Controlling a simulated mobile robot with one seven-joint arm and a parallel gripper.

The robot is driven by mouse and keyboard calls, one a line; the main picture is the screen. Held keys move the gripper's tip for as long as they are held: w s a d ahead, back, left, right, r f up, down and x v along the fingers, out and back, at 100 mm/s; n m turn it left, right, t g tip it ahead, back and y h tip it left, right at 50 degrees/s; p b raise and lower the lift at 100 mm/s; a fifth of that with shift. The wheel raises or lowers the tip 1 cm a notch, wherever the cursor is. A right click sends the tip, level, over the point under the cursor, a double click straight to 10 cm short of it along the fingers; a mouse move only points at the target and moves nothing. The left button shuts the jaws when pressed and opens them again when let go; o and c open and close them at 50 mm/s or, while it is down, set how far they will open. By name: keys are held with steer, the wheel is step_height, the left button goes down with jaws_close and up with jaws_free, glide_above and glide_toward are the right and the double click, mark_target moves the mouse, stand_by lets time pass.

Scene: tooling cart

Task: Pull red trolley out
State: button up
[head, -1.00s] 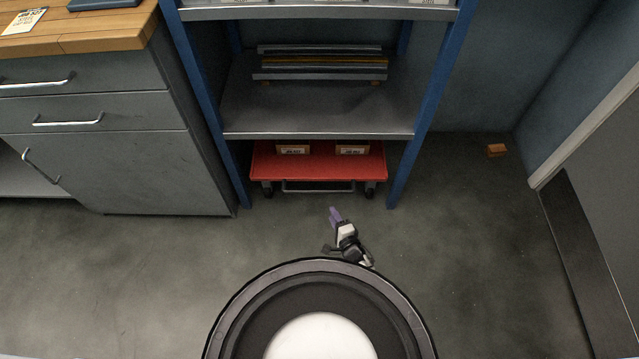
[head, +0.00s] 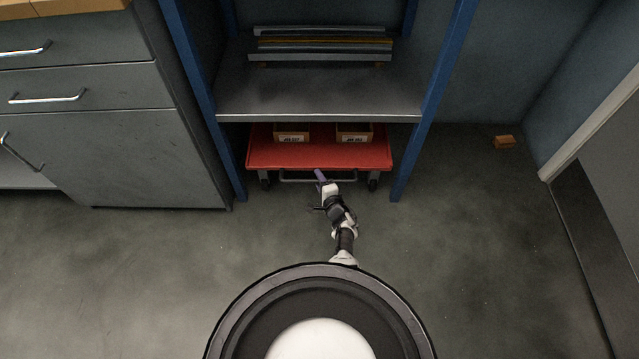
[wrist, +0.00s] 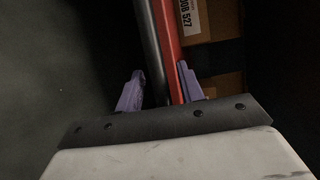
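The red trolley (head: 318,157) stands on the floor under the lowest shelf of the blue-posted rack, with two cardboard boxes on it. Its grey bar handle (head: 300,180) runs along the front, below the red edge. My gripper (head: 320,175) reaches the handle a little right of its middle. In the wrist view, my gripper (wrist: 160,90) has its purple fingers apart. The grey handle bar (wrist: 149,50) and the red trolley edge (wrist: 167,45) run into the gap between them. I cannot tell whether the fingers touch the bar.
The blue rack posts (head: 423,115) stand on both sides of the trolley, and a grey shelf (head: 315,103) is above it. A drawer cabinet (head: 110,140) is at the left. A small orange block (head: 504,142) lies at the right. The floor (head: 470,260) in front is clear.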

jaws_close()
stand_by(0.3)
steer(key=shift+s, duration=0.1)
